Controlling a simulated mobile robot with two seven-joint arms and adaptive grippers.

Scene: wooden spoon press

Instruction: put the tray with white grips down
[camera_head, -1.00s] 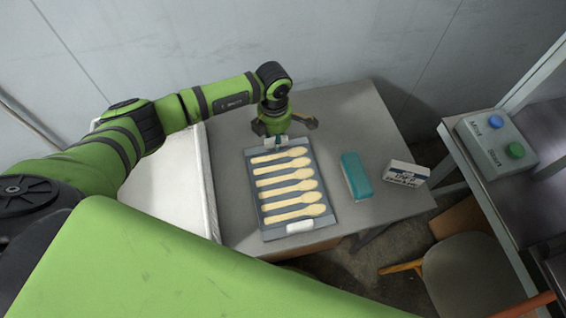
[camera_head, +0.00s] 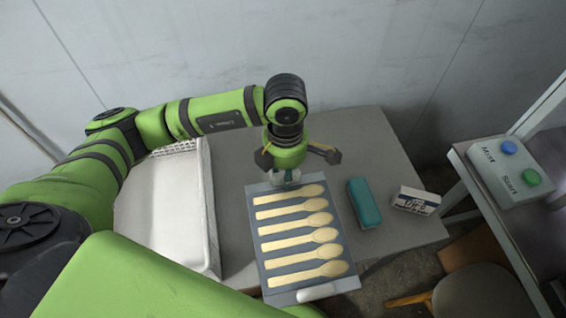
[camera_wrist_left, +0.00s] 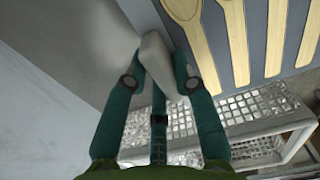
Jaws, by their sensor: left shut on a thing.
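The grey tray (camera_head: 276,290) with white grips holds several wooden spoons (camera_head: 300,234) in a row. In the head view my left gripper (camera_head: 290,177) is at its far end, shut on the far white grip; the fingers partly hide that grip. The near white grip (camera_head: 317,292) is free. In the left wrist view my left gripper (camera_wrist_left: 160,82) has its teal fingers on either side of the white grip (camera_wrist_left: 155,58). The tray seems to be held above the table, but the exact gap is hard to tell. My right gripper is not in view.
The grey table (camera_head: 230,165) has bare room around the tray. A teal block (camera_head: 364,203) and a white-and-dark eraser box (camera_head: 417,200) lie to its right. A white crate (camera_head: 208,215) stands on the left. A button box (camera_head: 505,172) and a chair (camera_head: 485,295) are at right.

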